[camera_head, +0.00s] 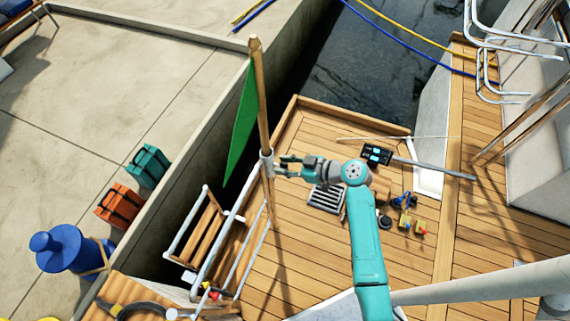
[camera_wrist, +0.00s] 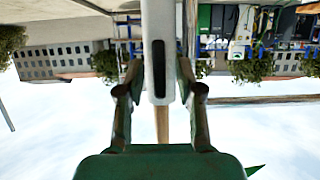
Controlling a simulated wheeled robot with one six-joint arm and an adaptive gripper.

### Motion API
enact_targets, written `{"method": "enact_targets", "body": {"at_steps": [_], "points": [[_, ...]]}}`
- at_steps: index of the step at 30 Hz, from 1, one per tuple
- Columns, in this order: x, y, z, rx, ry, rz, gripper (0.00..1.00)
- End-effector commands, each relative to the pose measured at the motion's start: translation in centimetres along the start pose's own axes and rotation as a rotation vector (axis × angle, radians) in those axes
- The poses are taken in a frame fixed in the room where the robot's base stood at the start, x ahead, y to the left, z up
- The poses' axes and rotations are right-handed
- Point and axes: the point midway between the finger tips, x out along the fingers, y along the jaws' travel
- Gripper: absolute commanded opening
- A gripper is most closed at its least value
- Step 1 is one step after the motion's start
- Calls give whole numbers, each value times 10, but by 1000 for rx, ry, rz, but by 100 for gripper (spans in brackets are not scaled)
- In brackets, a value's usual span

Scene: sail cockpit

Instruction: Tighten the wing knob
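The flagstaff (camera_head: 262,95) with a green flag (camera_head: 241,125) stands slightly tilted in a pale socket (camera_head: 266,163) on the stern rail. My gripper (camera_head: 283,167) is beside the socket, on its right, with the fingers pointing at it. In the wrist view the fingers (camera_wrist: 158,75) are apart, one on each side of the pale socket tube (camera_wrist: 158,20). A dark upright elongated shape, possibly the wing knob (camera_wrist: 158,68), shows on the tube between the fingers. I cannot tell whether it is the knob or a slot, or whether either finger touches.
The metal rail (camera_head: 236,268) and a slatted ladder (camera_head: 200,235) are left of the staff. A grating (camera_head: 325,198), small items (camera_head: 405,201) and a long rod (camera_head: 430,167) are on the teak deck. The quay (camera_head: 90,90) is at left; dark water (camera_head: 345,70) is behind.

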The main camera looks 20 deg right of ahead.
Motion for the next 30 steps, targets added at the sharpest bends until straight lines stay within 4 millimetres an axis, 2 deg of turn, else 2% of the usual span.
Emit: {"method": "enact_targets", "body": {"at_steps": [2,6,7,20,30], "points": [[0,0,0,0,0,0,36],[0,0,0,0,0,0,4],[0,0,0,0,0,0,0],[0,1,0,35,0,-16,0],[-1,5,0,240,1,-100,0]]}}
